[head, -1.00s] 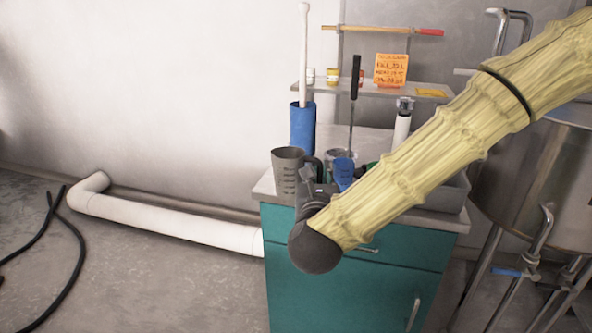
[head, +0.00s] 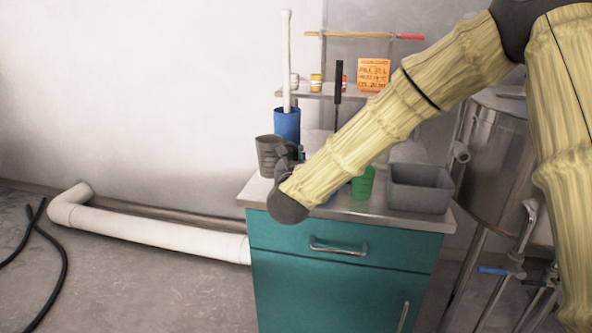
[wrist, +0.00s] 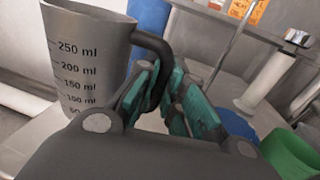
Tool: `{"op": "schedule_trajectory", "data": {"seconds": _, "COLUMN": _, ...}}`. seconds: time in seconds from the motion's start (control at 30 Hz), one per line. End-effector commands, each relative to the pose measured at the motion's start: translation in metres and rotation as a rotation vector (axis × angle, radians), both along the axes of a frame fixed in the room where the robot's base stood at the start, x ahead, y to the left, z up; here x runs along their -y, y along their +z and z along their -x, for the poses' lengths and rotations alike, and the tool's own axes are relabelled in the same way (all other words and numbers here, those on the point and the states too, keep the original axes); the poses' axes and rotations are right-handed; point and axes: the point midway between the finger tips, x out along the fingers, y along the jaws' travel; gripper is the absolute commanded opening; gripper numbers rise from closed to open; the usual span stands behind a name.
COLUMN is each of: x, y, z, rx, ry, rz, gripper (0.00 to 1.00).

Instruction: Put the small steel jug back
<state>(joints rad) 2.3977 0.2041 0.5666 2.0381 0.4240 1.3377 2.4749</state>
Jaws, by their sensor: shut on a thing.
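The small steel jug (head: 270,155) is a grey, tapered vessel with a dark handle, at the back left of the cabinet top. In the wrist view the jug (wrist: 88,62) shows black ml marks and stands nearly upright. My gripper (wrist: 160,92) is shut on the jug's dark handle, with teal finger pads on either side of it. In the head view my gripper (head: 290,160) is partly hidden by my wrist. I cannot tell whether the jug's base touches the worktop.
The teal cabinet's steel top (head: 340,210) is bare along its front. A blue cylinder (head: 287,124) with a white rod stands behind the jug. A green cup (head: 363,184) and a grey bin (head: 420,188) stand to the right. A shelf (head: 330,96) is above.

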Motion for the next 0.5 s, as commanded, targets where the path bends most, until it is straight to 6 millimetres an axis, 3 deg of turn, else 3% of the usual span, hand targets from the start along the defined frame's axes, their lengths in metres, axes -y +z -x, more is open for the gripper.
{"op": "schedule_trajectory", "data": {"seconds": 0.3, "x": -0.001, "y": -0.031, "z": 0.0, "rx": 0.0, "ry": 0.001, "rz": 0.002, "gripper": 0.0}}
{"op": "schedule_trajectory", "data": {"seconds": 0.5, "x": 0.0, "y": -0.034, "z": 0.0, "rx": 0.001, "ry": 0.0, "rz": 0.0, "gripper": 0.0}}
